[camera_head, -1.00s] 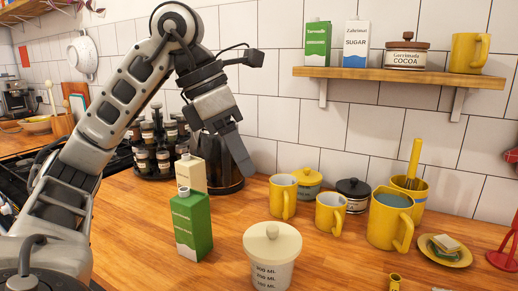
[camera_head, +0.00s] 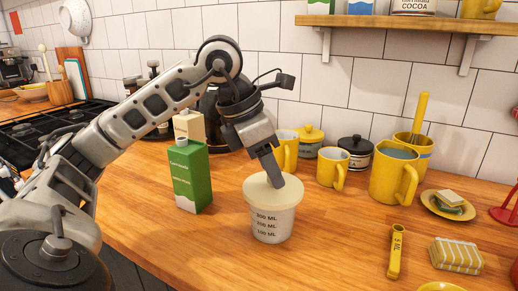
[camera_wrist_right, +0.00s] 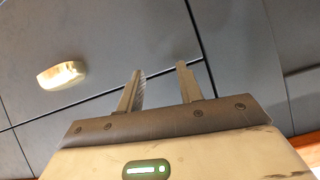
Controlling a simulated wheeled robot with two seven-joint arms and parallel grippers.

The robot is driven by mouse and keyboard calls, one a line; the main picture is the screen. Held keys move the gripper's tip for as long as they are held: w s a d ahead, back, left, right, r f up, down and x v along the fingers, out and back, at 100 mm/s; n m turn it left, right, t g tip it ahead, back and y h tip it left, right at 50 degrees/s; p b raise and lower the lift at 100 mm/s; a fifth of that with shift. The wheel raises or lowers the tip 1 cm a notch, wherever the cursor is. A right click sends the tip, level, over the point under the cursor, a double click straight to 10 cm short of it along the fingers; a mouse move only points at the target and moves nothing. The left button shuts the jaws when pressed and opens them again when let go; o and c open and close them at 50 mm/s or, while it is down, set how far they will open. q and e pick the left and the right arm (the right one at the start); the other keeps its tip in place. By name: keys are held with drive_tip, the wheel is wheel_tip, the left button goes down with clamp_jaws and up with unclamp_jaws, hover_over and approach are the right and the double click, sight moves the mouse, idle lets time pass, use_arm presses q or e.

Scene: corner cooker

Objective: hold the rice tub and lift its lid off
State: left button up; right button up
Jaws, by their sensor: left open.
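The rice tub (camera_head: 271,222) is a white measuring cup with dark ML marks, upright on the wooden counter. Its cream lid (camera_head: 260,192) sits on top. My left gripper (camera_head: 276,183) points down over the lid, and its fingers hide the lid's knob. It is open; I cannot tell whether the fingers touch the lid. My right gripper (camera_wrist_right: 160,69) shows only in the right wrist view, with its two fingers apart and nothing between them, in front of grey panels.
A green carton (camera_head: 190,178) stands left of the tub. Yellow mugs (camera_head: 333,168) and a yellow jug (camera_head: 392,177) stand behind and right. A yellow measuring spoon (camera_head: 396,251) and a striped cloth (camera_head: 456,254) lie at right. The counter just right of the tub is clear.

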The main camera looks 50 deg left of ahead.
use_arm(q)
drive_tip(key=shift+w+d+f, duration=0.1)
drive_tip(key=shift+f, duration=0.35)
clamp_jaws()
